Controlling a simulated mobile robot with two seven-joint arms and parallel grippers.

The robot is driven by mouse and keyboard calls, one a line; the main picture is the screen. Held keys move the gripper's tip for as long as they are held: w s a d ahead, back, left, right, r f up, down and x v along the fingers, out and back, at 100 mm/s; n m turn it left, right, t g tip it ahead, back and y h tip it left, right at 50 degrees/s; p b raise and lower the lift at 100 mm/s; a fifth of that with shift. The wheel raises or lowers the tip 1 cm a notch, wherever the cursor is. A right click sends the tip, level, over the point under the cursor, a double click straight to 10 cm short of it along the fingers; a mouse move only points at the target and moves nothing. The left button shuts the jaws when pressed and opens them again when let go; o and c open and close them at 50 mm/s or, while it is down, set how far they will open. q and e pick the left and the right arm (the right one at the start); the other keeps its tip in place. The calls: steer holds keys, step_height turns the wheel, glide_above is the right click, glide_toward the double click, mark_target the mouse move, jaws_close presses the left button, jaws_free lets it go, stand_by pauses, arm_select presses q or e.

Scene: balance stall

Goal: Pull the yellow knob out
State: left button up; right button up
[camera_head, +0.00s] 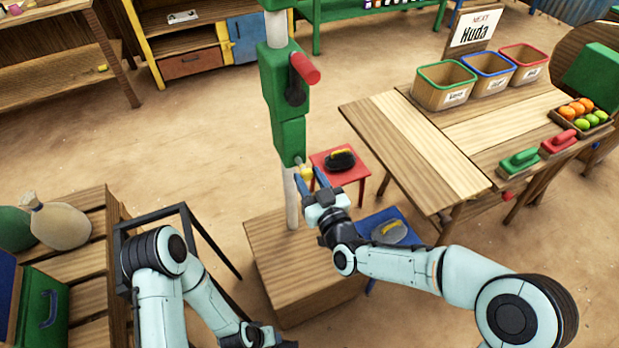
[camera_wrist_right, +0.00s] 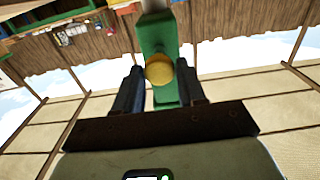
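The yellow knob (camera_head: 306,173) sticks out low on the green housing (camera_head: 290,139) of the upright post. In the right wrist view the knob (camera_wrist_right: 158,69) is round and sits in front of the green housing (camera_wrist_right: 164,38). My right gripper (camera_head: 311,180) reaches it from the right arm. In the wrist view its two blue-grey fingers (camera_wrist_right: 160,84) stand on either side of the knob, with a narrow gap showing on each side, so it looks open around it. My left gripper (camera_head: 268,338) is low at the bottom edge; its fingers are not clear.
A red handle (camera_head: 305,68) juts from the housing above. The post rises from a wooden box (camera_head: 295,265). A red stool (camera_head: 345,173) and a blue stool (camera_head: 376,222) stand nearby. A wooden table (camera_head: 415,145) with bins is at right, slatted boards (camera_head: 88,257) at left.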

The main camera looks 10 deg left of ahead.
steer(key=shift+o, duration=1)
arm_select(q)
steer(key=shift+s+d+r, duration=0.25)
steer(key=shift+s, duration=0.2)
arm_select(e)
steer(key=v, duration=1.3)
steer(key=shift+d, duration=0.2)
steer(key=shift+s, duration=0.15)
